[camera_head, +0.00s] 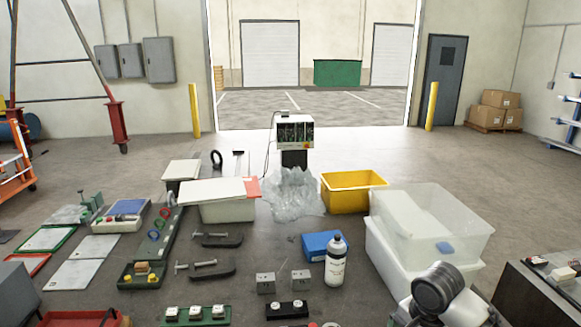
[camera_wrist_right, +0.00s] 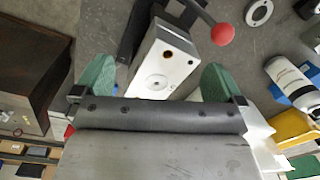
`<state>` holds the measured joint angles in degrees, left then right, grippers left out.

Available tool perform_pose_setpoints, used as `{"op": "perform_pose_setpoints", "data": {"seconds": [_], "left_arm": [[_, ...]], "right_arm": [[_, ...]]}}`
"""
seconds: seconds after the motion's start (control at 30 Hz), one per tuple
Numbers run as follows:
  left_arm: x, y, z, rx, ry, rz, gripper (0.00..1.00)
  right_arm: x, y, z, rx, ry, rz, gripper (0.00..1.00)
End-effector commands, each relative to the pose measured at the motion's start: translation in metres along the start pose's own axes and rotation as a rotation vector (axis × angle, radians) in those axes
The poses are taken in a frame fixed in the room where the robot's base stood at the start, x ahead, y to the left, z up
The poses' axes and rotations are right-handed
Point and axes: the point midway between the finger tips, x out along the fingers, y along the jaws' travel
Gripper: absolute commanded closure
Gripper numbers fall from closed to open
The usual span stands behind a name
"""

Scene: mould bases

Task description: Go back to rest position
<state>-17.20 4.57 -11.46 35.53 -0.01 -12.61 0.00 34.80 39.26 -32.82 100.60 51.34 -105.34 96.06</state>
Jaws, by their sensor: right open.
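My right gripper (camera_wrist_right: 158,78) shows in the right wrist view with its two green fingers spread wide apart. A pale grey block (camera_wrist_right: 165,62) with a dark round hole appears between and beyond the fingers. I cannot tell how far it is from them, and neither finger is seen closed on it. In the head view, part of my right arm (camera_head: 437,292) shows at the bottom right; its gripper is not visible there. My left arm and gripper are not in view. Two small grey mould blocks (camera_head: 265,283) stand on the floor area at the front middle.
A white bottle (camera_head: 335,264) stands beside a blue box (camera_head: 320,244). Clear plastic bins (camera_head: 430,225) stand by my right arm, with a yellow crate (camera_head: 350,192) behind. Black clamps (camera_head: 212,268) lie left of centre. A lever with a red knob (camera_wrist_right: 222,34) is near the right finger.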

Motion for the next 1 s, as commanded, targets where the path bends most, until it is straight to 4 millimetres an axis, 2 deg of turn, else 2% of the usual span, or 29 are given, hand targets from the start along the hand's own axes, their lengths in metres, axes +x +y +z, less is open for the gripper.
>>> {"op": "perform_pose_setpoints", "data": {"seconds": [0.03,0.2,0.3,0.4,0.6,1.0], "left_arm": [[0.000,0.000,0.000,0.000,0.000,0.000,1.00],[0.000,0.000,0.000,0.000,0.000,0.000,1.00],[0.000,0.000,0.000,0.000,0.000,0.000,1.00],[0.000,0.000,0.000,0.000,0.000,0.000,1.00],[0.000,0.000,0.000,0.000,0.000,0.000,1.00],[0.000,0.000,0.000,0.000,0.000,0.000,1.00]], "right_arm": [[0.022,0.007,0.028,-0.126,-0.020,-0.017,0.00],[0.062,0.035,0.094,-0.513,-0.021,-0.124,0.00],[0.075,0.058,0.127,-0.705,0.001,-0.187,0.00],[0.081,0.084,0.148,-0.858,0.046,-0.230,0.00],[0.081,0.125,0.165,-1.042,0.135,-0.237,0.00],[0.069,0.191,0.170,-1.242,0.250,-0.130,0.00]]}}
